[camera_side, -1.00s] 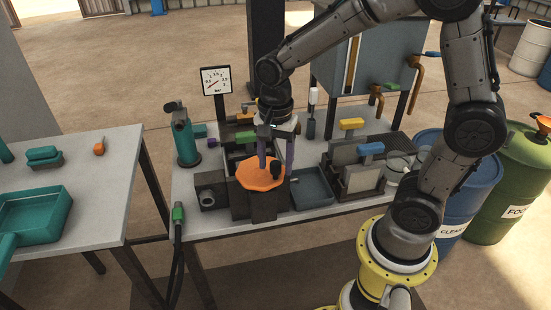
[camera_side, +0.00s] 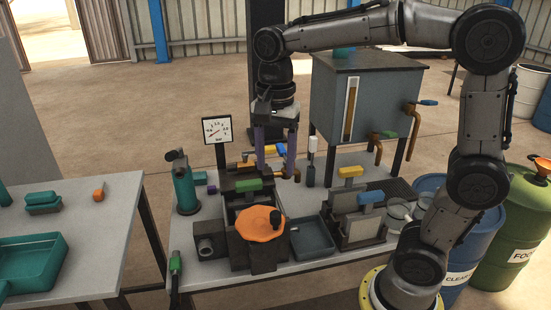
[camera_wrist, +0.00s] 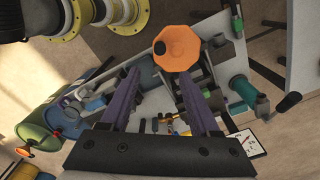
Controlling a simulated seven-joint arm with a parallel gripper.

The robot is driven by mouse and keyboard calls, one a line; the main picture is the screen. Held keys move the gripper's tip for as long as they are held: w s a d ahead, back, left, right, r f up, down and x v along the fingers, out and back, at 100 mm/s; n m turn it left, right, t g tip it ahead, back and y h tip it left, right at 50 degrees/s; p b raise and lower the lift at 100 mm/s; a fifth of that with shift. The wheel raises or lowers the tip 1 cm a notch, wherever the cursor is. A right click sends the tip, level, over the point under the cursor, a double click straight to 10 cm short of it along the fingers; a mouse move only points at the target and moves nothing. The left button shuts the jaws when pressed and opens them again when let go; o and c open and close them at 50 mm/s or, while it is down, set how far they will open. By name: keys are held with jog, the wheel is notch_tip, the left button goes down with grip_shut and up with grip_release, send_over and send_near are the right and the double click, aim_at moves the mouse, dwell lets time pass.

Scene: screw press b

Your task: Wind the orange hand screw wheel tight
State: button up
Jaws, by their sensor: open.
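The orange hand screw wheel (camera_side: 261,224) lies flat on top of the dark press at the front of the bench. A black knob (camera_side: 276,215) stands near its right rim. In the wrist view the orange wheel (camera_wrist: 177,47) shows whole at the top, with its knob at the left rim. My gripper (camera_side: 276,172) hangs above and behind the wheel, fingers down, apart from it. In the wrist view its two purple fingers (camera_wrist: 160,92) are spread with nothing between them. The gripper is open and empty.
A gauge (camera_side: 217,131) on a post and a teal cylinder (camera_side: 183,186) stand left of the press. A grey tray (camera_side: 311,238) and a yellow- and blue-handled unit (camera_side: 357,218) stand to the right. A tank (camera_side: 362,105) rises behind. Space above the wheel is clear.

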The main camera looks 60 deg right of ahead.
dwell(0.3)
jog(key=m+t+y, duration=0.6)
jog(key=y, duration=1.1)
send_near(271, 219)
jog(key=x, duration=1.1)
jog(key=shift+w+a, duration=0.1)
jog(key=shift+a, duration=0.3)
